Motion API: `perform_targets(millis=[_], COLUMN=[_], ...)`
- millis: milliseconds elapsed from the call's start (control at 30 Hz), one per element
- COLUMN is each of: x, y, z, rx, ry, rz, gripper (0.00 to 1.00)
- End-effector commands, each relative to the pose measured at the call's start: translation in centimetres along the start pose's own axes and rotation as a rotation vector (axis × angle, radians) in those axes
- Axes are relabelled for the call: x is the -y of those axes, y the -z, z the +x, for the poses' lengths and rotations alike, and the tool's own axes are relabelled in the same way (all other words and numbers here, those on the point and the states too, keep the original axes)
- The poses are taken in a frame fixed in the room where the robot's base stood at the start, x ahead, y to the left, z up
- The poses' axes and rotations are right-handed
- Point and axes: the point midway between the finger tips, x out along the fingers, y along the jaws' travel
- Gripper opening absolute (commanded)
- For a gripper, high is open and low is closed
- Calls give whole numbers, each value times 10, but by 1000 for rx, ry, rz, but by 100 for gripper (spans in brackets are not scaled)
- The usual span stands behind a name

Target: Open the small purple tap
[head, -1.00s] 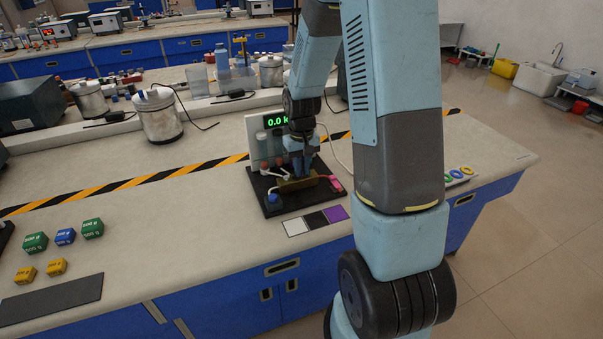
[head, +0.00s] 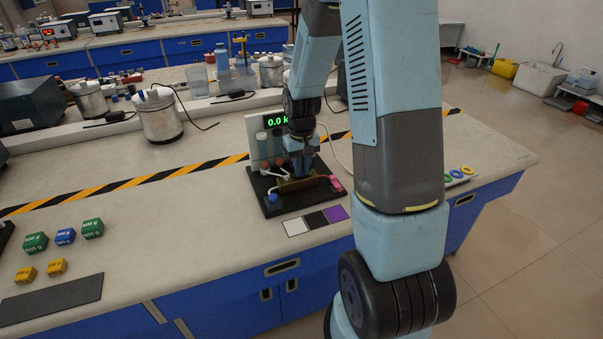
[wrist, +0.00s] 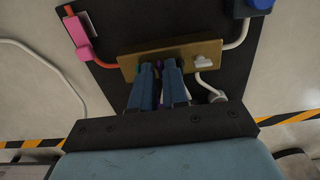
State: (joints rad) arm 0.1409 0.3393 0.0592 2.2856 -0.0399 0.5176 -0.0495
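A small purple tap (wrist: 158,70) shows as a sliver between my gripper's fingertips in the wrist view. It sits at the brass block (wrist: 185,54), which also shows in the head view (head: 294,186). Most of the tap is hidden by the fingers, and its handle angle cannot be made out. My gripper (wrist: 160,72) has two blue fingers, a narrow gap apart, on either side of the tap. I cannot tell whether they touch it. In the head view my gripper (head: 301,172) points down over the block.
A white tap (wrist: 203,62) is on the same block, close to the right finger. A pink fitting (wrist: 78,38) and a blue fitting (head: 272,197) end the side tubes on the black base (head: 272,210). A display panel (head: 256,130) stands close behind; coloured squares (head: 315,219) lie in front.

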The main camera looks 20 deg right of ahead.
Motion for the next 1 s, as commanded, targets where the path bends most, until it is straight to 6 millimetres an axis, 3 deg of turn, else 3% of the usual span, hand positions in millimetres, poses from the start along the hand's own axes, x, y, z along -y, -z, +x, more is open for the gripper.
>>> perform_targets(millis=[167, 333, 567, 1000], x=[0, 0, 0, -1], y=[0, 0, 0, 0], z=[0, 0, 0, 0], rx=[0, 0, 0, 1], ry=[0, 0, 0, 1], rz=[0, 0, -25, -510], gripper=[14, 0, 0, 0])
